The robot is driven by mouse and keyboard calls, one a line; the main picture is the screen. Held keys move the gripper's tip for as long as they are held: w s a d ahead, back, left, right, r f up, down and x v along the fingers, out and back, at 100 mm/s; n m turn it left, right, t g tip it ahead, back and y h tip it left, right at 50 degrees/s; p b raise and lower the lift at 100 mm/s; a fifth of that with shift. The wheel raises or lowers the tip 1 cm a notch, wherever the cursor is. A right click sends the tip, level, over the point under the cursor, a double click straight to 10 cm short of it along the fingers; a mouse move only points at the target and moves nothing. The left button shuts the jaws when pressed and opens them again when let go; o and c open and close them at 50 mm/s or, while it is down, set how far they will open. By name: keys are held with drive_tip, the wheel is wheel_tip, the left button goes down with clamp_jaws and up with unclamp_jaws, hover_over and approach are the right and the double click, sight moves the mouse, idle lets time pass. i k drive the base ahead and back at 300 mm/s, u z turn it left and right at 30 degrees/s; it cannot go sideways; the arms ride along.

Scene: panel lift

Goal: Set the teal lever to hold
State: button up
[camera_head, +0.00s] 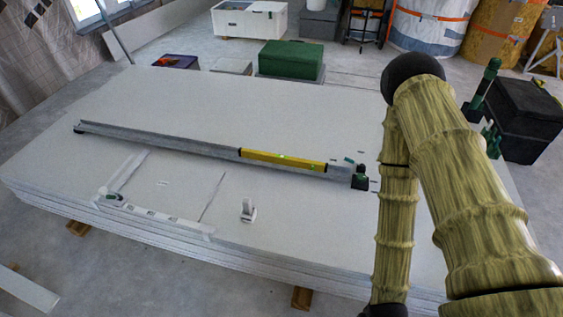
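A long grey pole (170,137) with a yellow section (283,160) lies across the top white panel. A small dark teal piece (359,179) stands at the pole's right end, with a smaller teal bit (349,160) beside it. Another dark teal piece (112,197) sits at the front left of the panel. An upright teal handle (487,78) shows at the right, behind my arm. I cannot tell for sure which is the teal lever, or how it is set. My arm crosses the right side and hides that part of the panel. My gripper is out of view.
The stacked panels (300,110) rest on wooden blocks (302,297). A small grey-white fitting (248,210) stands near the front. A black box (525,118) is at the right. A green case (290,60) and white chest (250,19) stand behind; the floor at left is mostly clear.

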sight(361, 165)
drive_tip(key=k, duration=0.5)
drive_tip(key=z, duration=1.75)
drive_tip(key=i, duration=1.25)
drive_tip(key=u, duration=2.5)
